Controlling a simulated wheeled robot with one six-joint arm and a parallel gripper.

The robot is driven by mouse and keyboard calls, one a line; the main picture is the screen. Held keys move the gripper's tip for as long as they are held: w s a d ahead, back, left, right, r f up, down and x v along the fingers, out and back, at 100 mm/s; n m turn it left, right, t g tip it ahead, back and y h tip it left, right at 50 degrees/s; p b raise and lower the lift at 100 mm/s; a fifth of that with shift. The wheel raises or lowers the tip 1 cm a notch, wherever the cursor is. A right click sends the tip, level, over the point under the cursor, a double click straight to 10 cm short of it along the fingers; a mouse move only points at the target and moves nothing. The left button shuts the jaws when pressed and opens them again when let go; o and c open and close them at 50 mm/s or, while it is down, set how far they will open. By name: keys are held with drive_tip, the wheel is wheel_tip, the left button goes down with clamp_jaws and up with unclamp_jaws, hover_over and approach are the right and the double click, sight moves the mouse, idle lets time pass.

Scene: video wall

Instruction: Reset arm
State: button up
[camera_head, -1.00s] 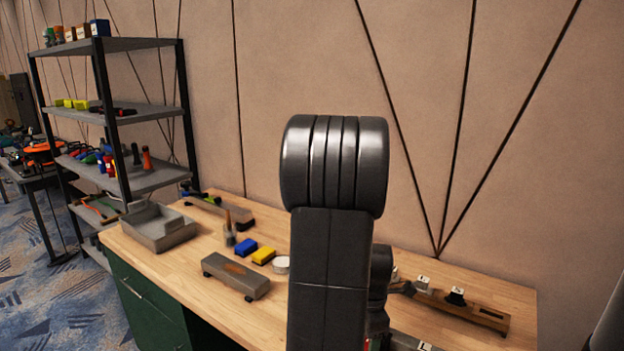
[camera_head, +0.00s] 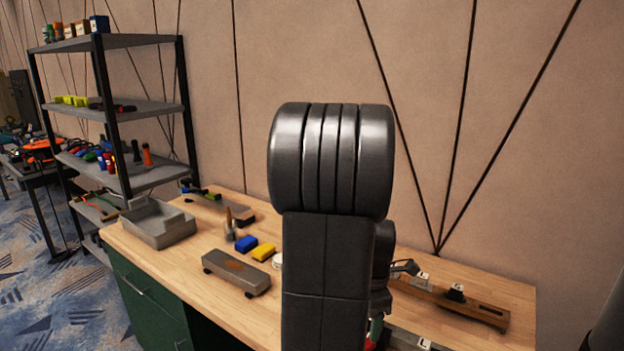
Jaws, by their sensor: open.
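My dark arm stands large in the middle of the head view, raised in front of the workbench (camera_head: 225,290). The rest of the gripper is hidden behind my arm.
A shelf unit (camera_head: 112,110) stands left. Open air lies above the bench.

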wheel_tip(320, 180, up, 8)
wheel_tip(320, 180, down, 14)
drive_tip(key=shift+f, duration=0.1)
drive_tip(key=shift+m, duration=0.4)
drive_tip(key=m, duration=0.3)
drive_tip(key=shift+r+m, duration=0.2)
drive_tip(key=shift+m, duration=0.2)
drive_tip(key=m+p, duration=0.1)
drive_tip(key=m, duration=0.4)
drive_tip(key=m+p, duration=0.1)
drive_tip(key=m, duration=0.4)
drive_tip(key=shift+p, duration=0.35)
drive_tip(key=shift+m+p, duration=0.75)
drive_tip(key=shift+m, duration=1.75)
